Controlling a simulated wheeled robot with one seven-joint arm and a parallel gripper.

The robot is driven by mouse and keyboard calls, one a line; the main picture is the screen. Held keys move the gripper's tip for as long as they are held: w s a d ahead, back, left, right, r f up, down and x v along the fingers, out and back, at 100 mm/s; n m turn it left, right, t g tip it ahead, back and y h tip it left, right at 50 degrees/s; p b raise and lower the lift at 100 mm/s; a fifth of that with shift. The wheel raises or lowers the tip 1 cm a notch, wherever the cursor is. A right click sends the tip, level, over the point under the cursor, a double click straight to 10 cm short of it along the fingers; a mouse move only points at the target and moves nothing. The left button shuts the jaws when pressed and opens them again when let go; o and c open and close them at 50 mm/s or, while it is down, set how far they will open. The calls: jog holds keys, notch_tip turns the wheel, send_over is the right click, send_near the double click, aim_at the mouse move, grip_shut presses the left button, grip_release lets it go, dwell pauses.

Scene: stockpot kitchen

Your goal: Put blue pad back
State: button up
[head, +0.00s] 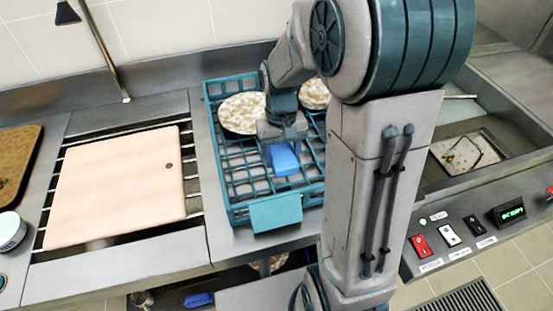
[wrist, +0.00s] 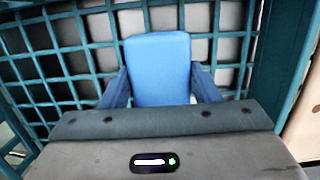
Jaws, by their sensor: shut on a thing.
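A blue pad (head: 284,160) is held in my gripper (head: 281,148) over the teal wire rack (head: 236,208) in the head view. In the wrist view the same blue pad (wrist: 158,68) stands out between the two fingers of my gripper (wrist: 160,88), one finger at each side. My gripper is shut on it. The teal grid of the rack (wrist: 75,32) shows behind the pad. I cannot tell whether the pad touches the rack.
Two speckled plates (head: 241,113) are at the rack's back. A pale cutting board (head: 118,187) lies on slats to the left. A sink (head: 465,152) and a switch panel (head: 448,234) are to the right. A blue item (head: 199,299) lies on a lower shelf.

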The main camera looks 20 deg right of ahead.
aim_at(277, 162)
jog(key=shift+w+a+f, duration=0.2)
jog(key=shift+w+f, duration=0.2)
jog(key=shift+w, duration=0.2)
jog(key=shift+w+a+f, duration=0.2)
jog(key=shift+w+f, duration=0.15)
jog(key=shift+w, duration=0.25)
jog(key=shift+f+p, duration=0.35)
jog(key=shift+f, duration=1.7)
jog(key=shift+f, duration=0.2)
jog(key=o, duration=1)
jog(key=shift+r, duration=0.1)
